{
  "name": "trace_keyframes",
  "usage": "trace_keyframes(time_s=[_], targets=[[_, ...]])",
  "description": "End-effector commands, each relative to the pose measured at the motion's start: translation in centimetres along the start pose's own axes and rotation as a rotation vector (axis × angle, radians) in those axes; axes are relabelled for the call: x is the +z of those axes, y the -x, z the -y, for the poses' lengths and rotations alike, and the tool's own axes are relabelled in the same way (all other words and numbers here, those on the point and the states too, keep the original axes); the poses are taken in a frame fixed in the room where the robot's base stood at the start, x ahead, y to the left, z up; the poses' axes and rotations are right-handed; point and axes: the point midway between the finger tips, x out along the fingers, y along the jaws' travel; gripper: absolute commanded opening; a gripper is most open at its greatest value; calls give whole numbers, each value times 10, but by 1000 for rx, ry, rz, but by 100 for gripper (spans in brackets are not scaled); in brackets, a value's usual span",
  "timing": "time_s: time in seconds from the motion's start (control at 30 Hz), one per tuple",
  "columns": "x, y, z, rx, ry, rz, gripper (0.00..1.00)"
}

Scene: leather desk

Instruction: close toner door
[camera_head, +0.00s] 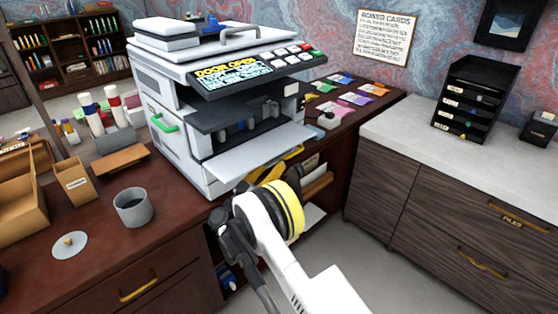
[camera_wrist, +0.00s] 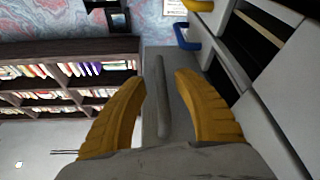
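A white printer (camera_head: 172,105) stands on the desk, and its tilted display reads "DOOR OPEN". Its front toner door (camera_head: 250,152) is folded down, a pale panel sticking out nearly level below the dark opening. My gripper (camera_head: 272,168) is just under the door's front right edge, with its yellow fingers partly hidden by the door. In the wrist view the two yellow fingers (camera_wrist: 160,82) are spread apart. A grey panel with a darker grey bar shows between them; I cannot tell whether they touch it. Parts of the printer show at the right of that view.
A grey cup (camera_head: 133,207), a round white disc (camera_head: 70,245) and brown boxes (camera_head: 76,182) are on the desk at left. Colourful cards (camera_head: 345,98) lie right of the printer. A pale counter (camera_head: 425,125) with a black tray stack (camera_head: 468,97) is farther right.

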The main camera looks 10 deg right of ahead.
Motion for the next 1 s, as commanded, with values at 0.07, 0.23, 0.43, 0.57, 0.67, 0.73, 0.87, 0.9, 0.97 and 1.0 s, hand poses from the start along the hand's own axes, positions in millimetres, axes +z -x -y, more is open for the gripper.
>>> trace_keyframes(time_s=[0.07, 0.23, 0.43, 0.57, 0.67, 0.73, 0.87, 0.9, 0.97, 1.0], targets=[[2, -13, 0, 2, 1, 0, 36], [1, -30, 0, 0, 1, 0, 36], [0, -34, 0, 0, 1, 0, 36], [0, -34, 0, 0, 1, 0, 36], [0, -34, 0, 0, 1, 0, 7], [0, -34, 0, 0, 1, 1, 0], [0, -34, 0, 0, 1, 0, 0], [0, -34, 0, 0, 1, 0, 0], [0, -34, 0, 0, 1, 0, 0], [0, -34, 0, -1, 2, 0, 0]])
